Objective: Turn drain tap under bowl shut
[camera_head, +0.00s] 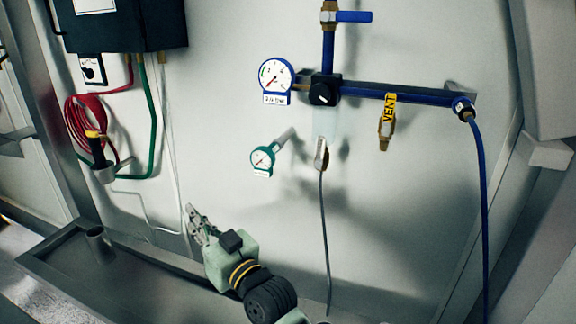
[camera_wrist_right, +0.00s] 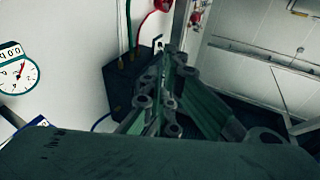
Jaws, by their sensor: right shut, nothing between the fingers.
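The drain tap (camera_head: 321,154) shows in the head view in the centre, a small pale lever with a brass body at the top of a thin grey hose (camera_head: 325,230). A faint, clear bowl (camera_head: 325,122) seems to sit above it, under the black knob (camera_head: 324,90); its outline is hard to see. I cannot tell how far the tap is turned. My right gripper (camera_head: 193,212) is shut and empty, low and left of the tap, well apart from it. In the right wrist view its fingers (camera_wrist_right: 163,80) are together. My left gripper is not in view.
A green-rimmed gauge (camera_head: 262,160) sticks out from the wall between my right gripper and the tap. A blue gauge (camera_head: 276,76), a blue pipe (camera_head: 365,91) and a VENT valve (camera_head: 387,130) are above. A metal tray (camera_head: 50,264) runs below. Cables hang at left.

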